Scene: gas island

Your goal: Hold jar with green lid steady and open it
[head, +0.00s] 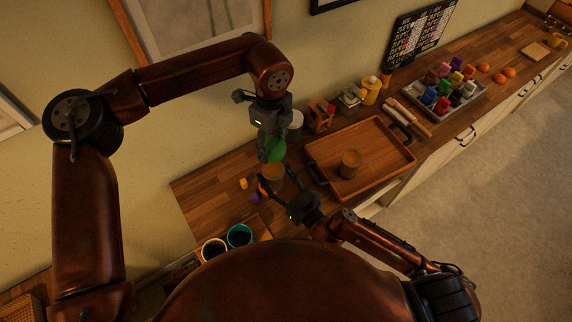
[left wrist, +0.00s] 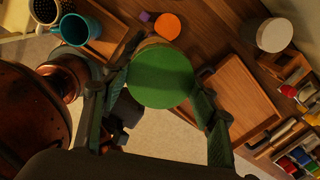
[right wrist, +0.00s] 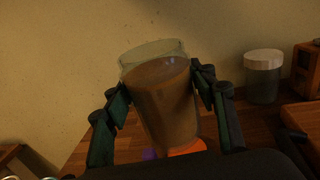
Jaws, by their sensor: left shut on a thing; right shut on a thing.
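The green lid (head: 276,149) is in my left gripper (head: 271,140), apart from and above the jar. In the left wrist view the round green lid (left wrist: 161,78) lies between the fingers and covers most of the jar. The glass jar (head: 272,176), with brown contents, is held by my right gripper (head: 283,187). In the right wrist view the jar (right wrist: 165,98) stands slightly tilted between the two fingers, and its open rim shows without a lid.
A white-lidded jar (right wrist: 263,75) stands by the wall. A teal mug (head: 239,236) and small coloured pieces are near. A tray of several coloured jars (head: 469,104) is farther right.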

